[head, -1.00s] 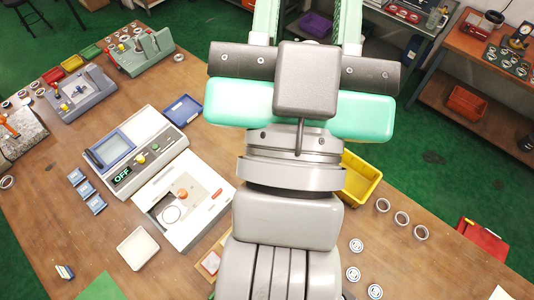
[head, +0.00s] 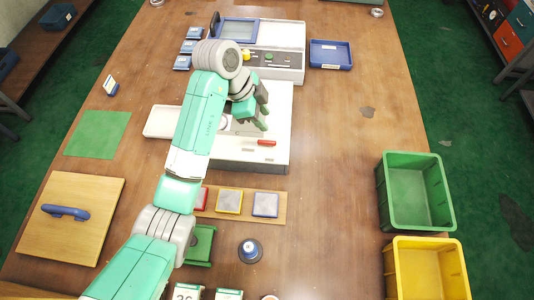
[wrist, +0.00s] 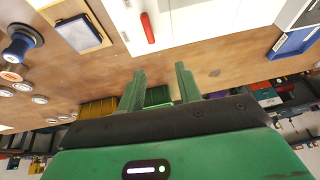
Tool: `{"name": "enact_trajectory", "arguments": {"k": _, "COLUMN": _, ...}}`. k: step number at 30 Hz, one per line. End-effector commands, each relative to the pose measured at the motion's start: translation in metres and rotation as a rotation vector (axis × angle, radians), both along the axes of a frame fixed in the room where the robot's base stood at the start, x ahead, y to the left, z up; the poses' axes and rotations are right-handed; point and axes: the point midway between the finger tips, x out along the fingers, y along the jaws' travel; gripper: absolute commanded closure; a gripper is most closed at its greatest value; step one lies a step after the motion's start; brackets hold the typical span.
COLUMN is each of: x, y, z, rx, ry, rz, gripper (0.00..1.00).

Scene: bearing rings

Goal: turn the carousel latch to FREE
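A white box-shaped unit (head: 278,118) stands on the bench, partly hidden under my arm in the head view. A small red handle (head: 266,143) lies on its near part; the handle also shows in the wrist view (wrist: 148,28), near the top. I cannot read any FREE mark, and cannot tell whether this handle is the carousel latch. My gripper (head: 264,110) is over the unit, just beyond the handle in the head view. In the wrist view its two green fingers (wrist: 160,86) stand apart with nothing between them.
A grey console (head: 275,65) with a screen and knobs stands behind the unit, with a blue tray (head: 331,55) at its right. Colour tiles on a wooden strip (head: 282,207) and a blue-topped knob (head: 250,251) lie nearer. Green (head: 417,192) and yellow (head: 428,270) bins stand right. Bench between is clear.

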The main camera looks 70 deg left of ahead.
Motion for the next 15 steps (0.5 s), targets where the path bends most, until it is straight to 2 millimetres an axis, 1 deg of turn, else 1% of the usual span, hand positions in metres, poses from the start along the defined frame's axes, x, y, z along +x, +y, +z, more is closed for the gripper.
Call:
{"name": "enact_trajectory", "arguments": {"k": 1, "x": -0.015, "y": 0.006, "z": -0.019, "rx": -0.024, "ry": 0.022, "rz": -0.007, "gripper": 0.65}}
{"name": "enact_trajectory", "arguments": {"k": 3, "x": -0.026, "y": 0.009, "z": -0.025, "rx": -0.046, "ry": 0.036, "rz": -0.021, "gripper": 0.65}}
{"name": "enact_trajectory", "arguments": {"k": 4, "x": -0.028, "y": 0.009, "z": -0.025, "rx": -0.05, "ry": 0.04, "rz": -0.025, "gripper": 0.65}}
{"name": "enact_trajectory", "arguments": {"k": 8, "x": -0.028, "y": 0.008, "z": -0.025, "rx": -0.052, "ry": 0.041, "rz": -0.027, "gripper": 0.65}}
{"name": "enact_trajectory", "arguments": {"k": 11, "x": -0.023, "y": 0.006, "z": -0.039, "rx": -0.053, "ry": 0.041, "rz": -0.026, "gripper": 0.65}}
{"name": "enact_trajectory", "arguments": {"k": 15, "x": -0.014, "y": 0.001, "z": -0.065, "rx": -0.052, "ry": 0.042, "rz": -0.026, "gripper": 0.65}}
